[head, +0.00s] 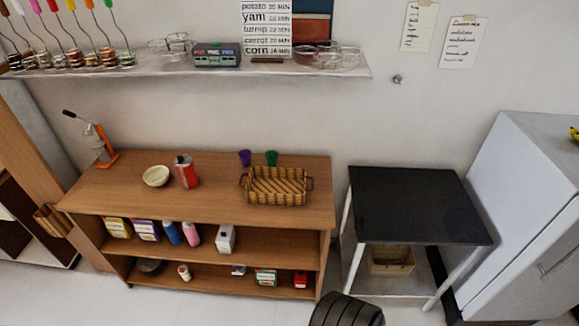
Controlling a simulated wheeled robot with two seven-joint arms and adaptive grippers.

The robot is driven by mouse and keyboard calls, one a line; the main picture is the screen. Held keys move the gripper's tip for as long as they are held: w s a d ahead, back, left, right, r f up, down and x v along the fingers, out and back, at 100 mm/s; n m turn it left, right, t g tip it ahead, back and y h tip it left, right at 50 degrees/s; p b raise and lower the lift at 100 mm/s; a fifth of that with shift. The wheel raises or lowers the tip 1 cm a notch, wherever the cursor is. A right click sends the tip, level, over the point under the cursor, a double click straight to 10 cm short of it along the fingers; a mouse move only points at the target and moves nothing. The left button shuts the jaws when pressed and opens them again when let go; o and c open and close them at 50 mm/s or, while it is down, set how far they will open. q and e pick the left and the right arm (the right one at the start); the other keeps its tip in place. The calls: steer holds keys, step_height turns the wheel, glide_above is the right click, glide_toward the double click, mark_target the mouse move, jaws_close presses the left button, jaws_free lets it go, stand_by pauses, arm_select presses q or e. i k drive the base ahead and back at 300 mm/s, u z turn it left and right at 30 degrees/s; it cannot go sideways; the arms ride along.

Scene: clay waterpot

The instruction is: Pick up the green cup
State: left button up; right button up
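In the head view, the small green cup (271,158) stands on the top of the wooden shelf unit (215,216), near its back edge. It is just behind a woven basket (277,187), whose rim may hide its lower part. A purple cup (245,158) stands close to its left, with a small gap between them. Neither of my grippers can be made out. A dark rounded ribbed object shows at the bottom edge, and I cannot tell what it is.
A cream bowl (156,176), a red can (186,171) and an orange lever tool (104,146) stand left on the unit top. A wall shelf (185,66) hangs above. A black-topped table (415,203) and a white fridge (520,210) are right.

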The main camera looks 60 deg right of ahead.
mark_target(271, 157)
steer(key=z, duration=1.2)
